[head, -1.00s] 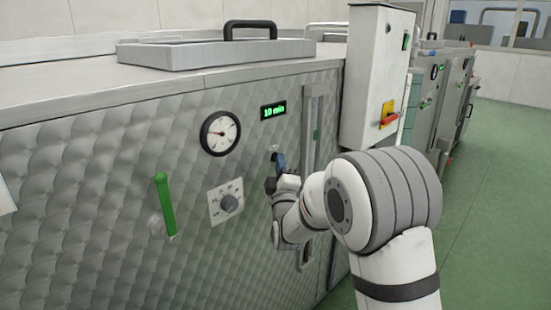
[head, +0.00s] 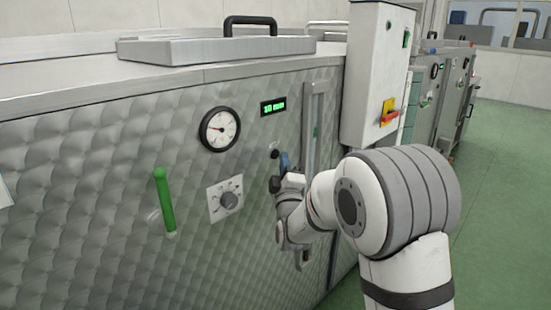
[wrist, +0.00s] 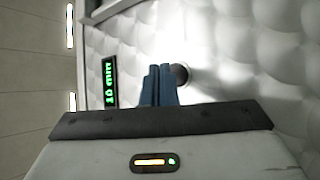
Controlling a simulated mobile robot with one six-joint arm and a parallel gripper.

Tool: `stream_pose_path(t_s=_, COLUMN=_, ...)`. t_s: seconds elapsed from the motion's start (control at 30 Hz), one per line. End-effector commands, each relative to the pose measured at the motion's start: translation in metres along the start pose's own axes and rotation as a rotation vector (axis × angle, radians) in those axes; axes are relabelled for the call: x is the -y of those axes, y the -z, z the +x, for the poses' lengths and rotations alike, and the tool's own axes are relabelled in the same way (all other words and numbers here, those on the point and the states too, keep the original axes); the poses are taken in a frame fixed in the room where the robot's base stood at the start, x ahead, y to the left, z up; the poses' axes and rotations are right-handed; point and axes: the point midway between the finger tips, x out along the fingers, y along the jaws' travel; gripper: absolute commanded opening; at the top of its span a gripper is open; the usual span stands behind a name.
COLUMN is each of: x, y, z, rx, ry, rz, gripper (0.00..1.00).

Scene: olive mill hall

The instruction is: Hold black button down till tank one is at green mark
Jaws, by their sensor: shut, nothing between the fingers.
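The tank's front is a dimpled steel panel (head: 90,190). The black button (head: 274,154) shows on it below the green display; it is a dark round knob in the wrist view (wrist: 181,74), partly behind my fingertips. My gripper (head: 284,160) has blue fingers, shut and empty, just right of the button in the head view. Their tips (wrist: 161,70) overlap the button's edge in the wrist view; I cannot tell whether they touch it. A tall sight gauge (head: 314,115) stands right of the button with a green mark (head: 316,131). Its liquid level is too small to read.
A display (head: 273,108) reads "10 min". A grey switch box (head: 372,85) with a red-yellow switch juts out at right. Green floor (head: 500,200) is open.

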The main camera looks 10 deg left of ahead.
Motion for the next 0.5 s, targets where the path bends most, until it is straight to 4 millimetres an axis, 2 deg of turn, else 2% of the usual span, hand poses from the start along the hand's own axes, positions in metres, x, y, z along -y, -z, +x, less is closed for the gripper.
stream_pose_path(t_s=0.33, x=-0.001, y=-0.002, z=-0.002, rx=0.000, ry=0.000, rz=0.000, gripper=0.00)
stream_pose_path(t_s=0.5, x=-0.006, y=-0.009, z=-0.012, rx=0.000, ry=-0.001, rz=-0.001, gripper=0.00)
